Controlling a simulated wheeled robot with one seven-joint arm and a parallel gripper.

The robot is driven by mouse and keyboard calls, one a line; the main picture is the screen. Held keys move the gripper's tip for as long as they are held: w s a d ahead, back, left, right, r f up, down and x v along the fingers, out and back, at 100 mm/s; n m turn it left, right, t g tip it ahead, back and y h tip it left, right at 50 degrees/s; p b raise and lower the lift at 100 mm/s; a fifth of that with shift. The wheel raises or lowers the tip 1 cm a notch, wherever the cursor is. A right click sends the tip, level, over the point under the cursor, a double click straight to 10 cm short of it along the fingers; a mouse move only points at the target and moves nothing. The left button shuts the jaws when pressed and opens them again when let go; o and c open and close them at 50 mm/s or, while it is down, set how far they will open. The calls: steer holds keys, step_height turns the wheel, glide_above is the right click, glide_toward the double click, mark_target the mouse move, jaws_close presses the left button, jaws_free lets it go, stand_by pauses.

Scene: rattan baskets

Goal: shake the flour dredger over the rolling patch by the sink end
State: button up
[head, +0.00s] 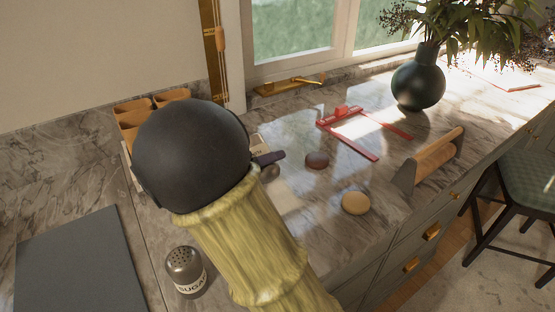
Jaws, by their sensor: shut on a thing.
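My own arm fills the middle of the head view, a black ball joint above a yellowish ribbed sleeve. No flour dredger can be made out. A grey shaker (185,271) with a perforated domed top and a label reading "SUGA…" stands upright left of the arm. No rolling patch can be identified with certainty; a bright area of marble lies inside a red frame (348,140) on the counter (300,205). No sink is visible.
Small rounded things, one brown (317,160) and one tan (355,203), lie right of my arm. A wooden-handled scraper (438,154) is near the front edge. A dark vase (418,82) stands behind. Orange-brown pots (171,96) are back left; a dark slab (80,262) lies left.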

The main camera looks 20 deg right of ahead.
steer(key=f+v, duration=0.1)
steer(key=v, duration=0.8)
steer(key=shift+w, duration=0.25)
steer(key=shift+w+a, duration=0.1)
steer(key=shift+a, duration=0.1)
steer(key=w, duration=0.1)
steer(key=w+p, duration=0.1)
steer(key=w, duration=0.1)
steer(key=w+a, duration=0.1)
steer(key=w, duration=0.1)
steer(key=shift+w, duration=0.2)
steer(key=s+r+b+x, duration=0.1)
steer(key=b+x, duration=0.4)
steer(key=x, duration=1.2)
steer(key=shift+d+r, duration=0.4)
steer(key=shift+r, duration=0.1)
steer(key=shift+w, duration=0.1)
